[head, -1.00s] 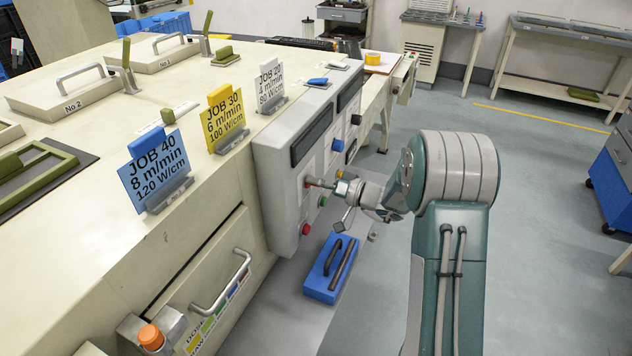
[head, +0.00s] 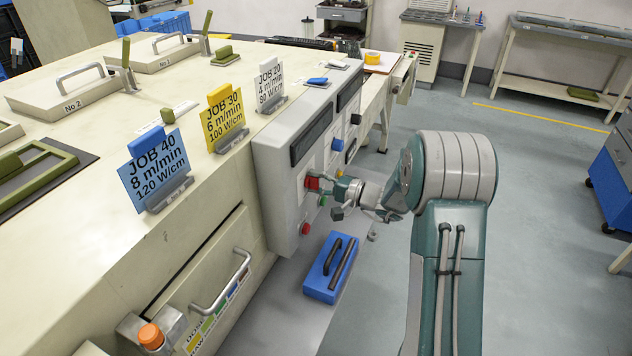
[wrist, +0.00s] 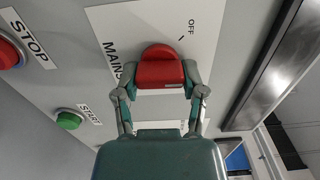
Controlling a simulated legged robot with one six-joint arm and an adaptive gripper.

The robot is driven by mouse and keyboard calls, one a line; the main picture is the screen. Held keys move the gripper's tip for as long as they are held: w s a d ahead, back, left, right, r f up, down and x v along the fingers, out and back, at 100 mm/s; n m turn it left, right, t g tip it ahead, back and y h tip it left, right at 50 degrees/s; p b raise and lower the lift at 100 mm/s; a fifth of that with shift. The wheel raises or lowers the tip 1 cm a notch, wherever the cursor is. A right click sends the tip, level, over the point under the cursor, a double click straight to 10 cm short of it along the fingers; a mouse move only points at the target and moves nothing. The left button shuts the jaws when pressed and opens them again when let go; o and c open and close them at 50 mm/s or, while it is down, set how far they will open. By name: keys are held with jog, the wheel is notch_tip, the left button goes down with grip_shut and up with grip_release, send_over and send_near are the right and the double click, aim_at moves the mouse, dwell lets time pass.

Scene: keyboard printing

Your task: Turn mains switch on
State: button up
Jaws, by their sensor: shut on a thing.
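The mains switch, a red rotary knob (wrist: 160,68), sits on a white plate (wrist: 208,20) lettered "MAINS" and "OFF". It also shows in the head view (head: 312,183) on the front of the grey control panel (head: 283,170). My gripper (wrist: 159,84) is shut on the knob, one finger at each side. In the head view my gripper (head: 322,185) reaches the panel from the right. The OFF mark lies above and right of the knob in the wrist view. My gripper hides part of the plate, and I see no ON label.
A red STOP button (wrist: 9,52) and green START button (wrist: 69,120) are left of the knob in the wrist view. A blue tray (head: 318,290) with dark handles lies below the panel. The floor to the right (head: 540,200) is clear.

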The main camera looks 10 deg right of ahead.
jog(key=m, duration=0.4)
jog(key=shift+f+m, duration=0.4)
jog(key=shift+m, duration=1.9)
jog(key=o, duration=1.2)
jog(key=shift+c, duration=0.2)
jog(key=shift+s+d, duration=0.15)
jog(key=shift+d, duration=0.1)
jog(key=v, duration=1.1)
